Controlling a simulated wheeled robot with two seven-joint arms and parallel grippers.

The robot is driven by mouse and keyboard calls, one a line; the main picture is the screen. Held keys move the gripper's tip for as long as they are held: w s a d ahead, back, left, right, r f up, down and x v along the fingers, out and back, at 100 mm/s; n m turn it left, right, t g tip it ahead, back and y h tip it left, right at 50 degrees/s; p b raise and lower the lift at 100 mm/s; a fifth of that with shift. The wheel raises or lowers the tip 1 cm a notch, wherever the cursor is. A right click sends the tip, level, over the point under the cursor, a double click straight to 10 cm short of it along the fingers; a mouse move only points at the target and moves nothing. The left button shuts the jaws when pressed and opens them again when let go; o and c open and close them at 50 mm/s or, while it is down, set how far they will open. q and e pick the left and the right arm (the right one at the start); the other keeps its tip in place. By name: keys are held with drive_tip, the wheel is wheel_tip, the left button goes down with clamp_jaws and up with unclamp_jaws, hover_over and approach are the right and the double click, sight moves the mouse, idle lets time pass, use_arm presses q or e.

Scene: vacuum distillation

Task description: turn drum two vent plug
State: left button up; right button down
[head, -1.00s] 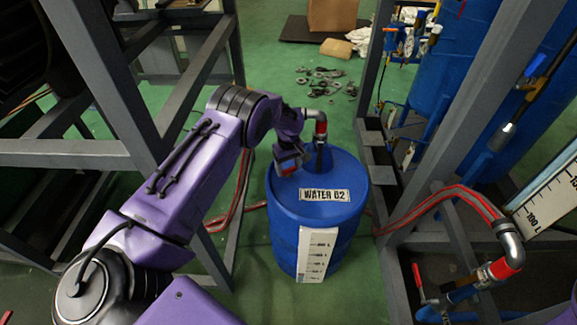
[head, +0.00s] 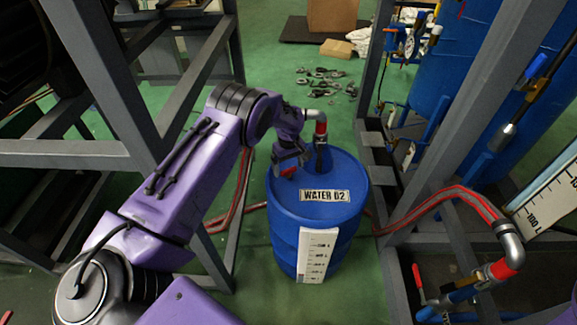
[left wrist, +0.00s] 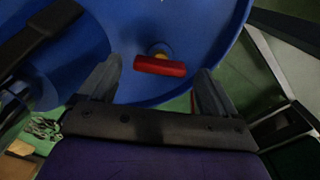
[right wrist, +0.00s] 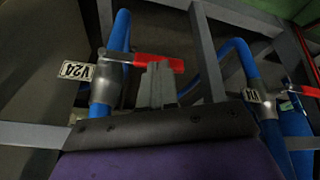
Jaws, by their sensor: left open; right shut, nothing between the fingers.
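The blue drum (head: 325,235) stands upright on the floor, with a "WATER 02" label (head: 324,195) on its lid. The vent plug (left wrist: 160,66) has a red bar handle over a small yellow base on the lid, and shows partly in the head view (head: 288,172). My left gripper (head: 291,156) is over the lid, open. In the left wrist view its two fingers stand on either side of the red bar, with gaps visible on both sides. My right gripper (right wrist: 160,66) is shut and empty, in front of a red valve lever (right wrist: 132,57) tagged V24.
Grey frames (head: 375,60) flank the drum. Red hoses (head: 440,198) run at the right. A second valve (right wrist: 252,96) is at right in the right wrist view.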

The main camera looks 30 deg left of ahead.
sight(289, 169)
use_arm(q)
wheel_tip(289, 169, up, 10)
idle(0.6)
